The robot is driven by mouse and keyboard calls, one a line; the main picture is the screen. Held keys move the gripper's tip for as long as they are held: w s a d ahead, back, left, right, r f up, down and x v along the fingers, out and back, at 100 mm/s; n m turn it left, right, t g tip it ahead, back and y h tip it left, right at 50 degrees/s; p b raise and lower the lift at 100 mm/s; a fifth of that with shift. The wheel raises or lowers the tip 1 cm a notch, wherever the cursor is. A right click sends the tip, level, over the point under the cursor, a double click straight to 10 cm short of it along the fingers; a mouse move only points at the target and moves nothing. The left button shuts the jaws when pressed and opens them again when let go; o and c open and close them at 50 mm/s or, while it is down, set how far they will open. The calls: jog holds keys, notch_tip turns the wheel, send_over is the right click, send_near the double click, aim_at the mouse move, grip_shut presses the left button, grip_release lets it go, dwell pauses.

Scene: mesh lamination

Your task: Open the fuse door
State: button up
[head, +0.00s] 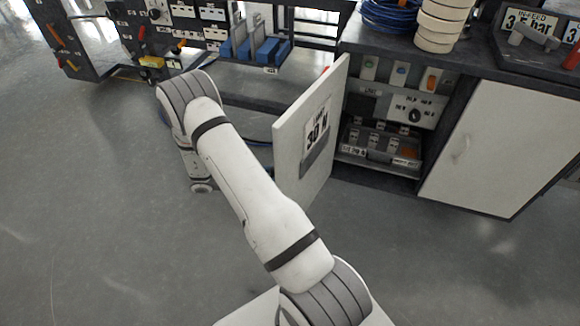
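A white door (290,150) stands swung out from the left side of a cabinet opening, toward me. It carries a label (317,130) reading "30 N" and a grey piece below it. I cannot read a fuse marking on it. Behind it the compartment (345,120) is exposed, with coloured buttons, a dark knob (414,116) and a tray of small labelled parts (380,142). My arm reaches forward left of the door, then bends down. My gripper is not visible; the lower wrist part shows near the floor and the rest is hidden behind my forearm.
A second white door panel (500,145) covers the cabinet's right side. Blue cable (395,14) and stacked cream rolls (440,25) sit on top. A tool rack with blue bins (262,48) stands behind at left. The grey floor (90,200) at left is clear.

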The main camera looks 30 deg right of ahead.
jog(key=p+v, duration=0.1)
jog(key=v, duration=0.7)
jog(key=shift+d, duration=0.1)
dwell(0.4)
